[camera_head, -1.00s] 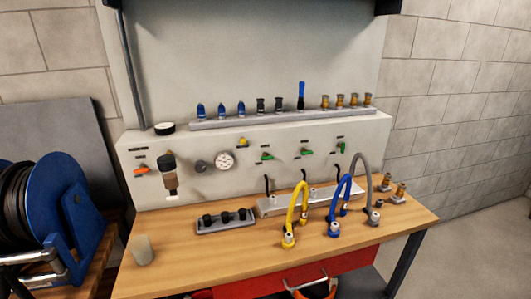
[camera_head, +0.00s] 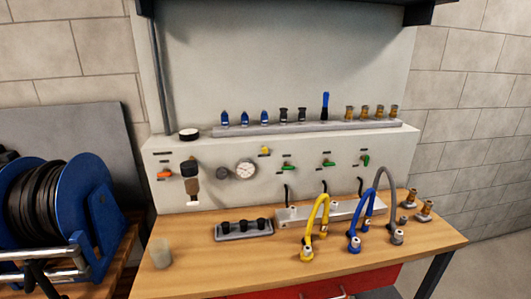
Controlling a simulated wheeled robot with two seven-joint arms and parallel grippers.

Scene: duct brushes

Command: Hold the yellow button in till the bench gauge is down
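The yellow button (camera_head: 265,151) is a small yellow piece on the pale upright panel of the bench, above and to the right of the gauge. The bench gauge (camera_head: 246,170) is a round white dial with a dark rim. Its needle is too small to read. Neither of my grippers is in view, and nothing is touching the button.
An orange-handled valve (camera_head: 164,174), a filter unit (camera_head: 190,182) and several green valves (camera_head: 288,167) are on the panel. Yellow (camera_head: 317,220) and blue (camera_head: 362,218) hoses arch over the worktop (camera_head: 210,262). A blue hose reel (camera_head: 95,205) stands left.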

